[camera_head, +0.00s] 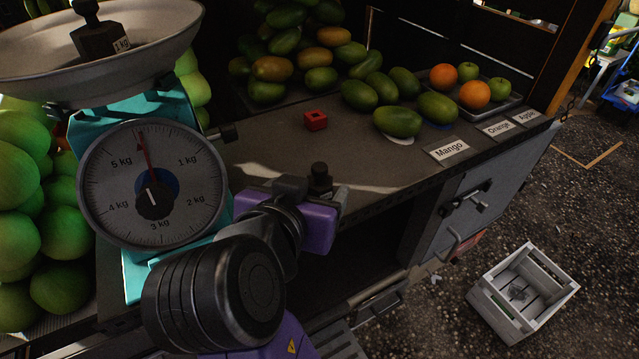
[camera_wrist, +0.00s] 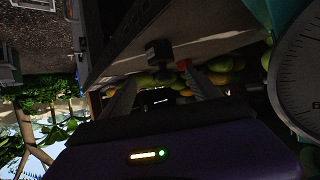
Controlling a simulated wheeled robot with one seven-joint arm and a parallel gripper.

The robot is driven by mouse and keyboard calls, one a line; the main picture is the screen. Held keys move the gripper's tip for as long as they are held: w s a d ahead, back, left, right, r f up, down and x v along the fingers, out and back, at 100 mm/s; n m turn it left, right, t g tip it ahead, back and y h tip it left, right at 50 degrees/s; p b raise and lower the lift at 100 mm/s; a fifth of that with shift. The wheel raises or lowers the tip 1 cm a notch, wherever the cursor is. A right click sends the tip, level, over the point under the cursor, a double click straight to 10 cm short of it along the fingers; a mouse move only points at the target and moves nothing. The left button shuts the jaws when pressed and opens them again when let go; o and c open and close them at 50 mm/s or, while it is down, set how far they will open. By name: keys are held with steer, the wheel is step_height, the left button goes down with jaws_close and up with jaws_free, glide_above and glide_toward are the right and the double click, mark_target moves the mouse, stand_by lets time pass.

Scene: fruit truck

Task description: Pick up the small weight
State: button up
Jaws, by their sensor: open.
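The small weight (camera_head: 320,178) is a dark, knobbed block standing on the counter close to its front edge. In the wrist view, the small weight (camera_wrist: 158,52) shows just beyond my fingertips, roughly in line with the gap between them. My gripper (camera_head: 318,196) is purple and sits at the counter's front edge, partly covering the weight's lower part in the head view. In the wrist view, my gripper (camera_wrist: 159,76) is open, with its two fingers spread and nothing between them. The fingers are mostly hidden in the head view.
A turquoise scale (camera_head: 150,185) stands left of my gripper, with a larger 1 kg weight (camera_head: 100,38) on its pan. A red cube (camera_head: 316,120) lies farther back on the counter (camera_head: 270,150). Several mangoes (camera_head: 398,121) lie behind. A white crate (camera_head: 523,293) is on the floor.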

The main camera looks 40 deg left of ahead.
mark_target(318, 179)
steer(key=p+x, duration=0.1)
steer(key=x, duration=0.6)
steer(key=shift+a+f+p, duration=0.3)
steer(key=shift+p, duration=0.1)
steer(key=shift+c, duration=0.2)
steer(key=shift+r, duration=0.1)
jaws_close()
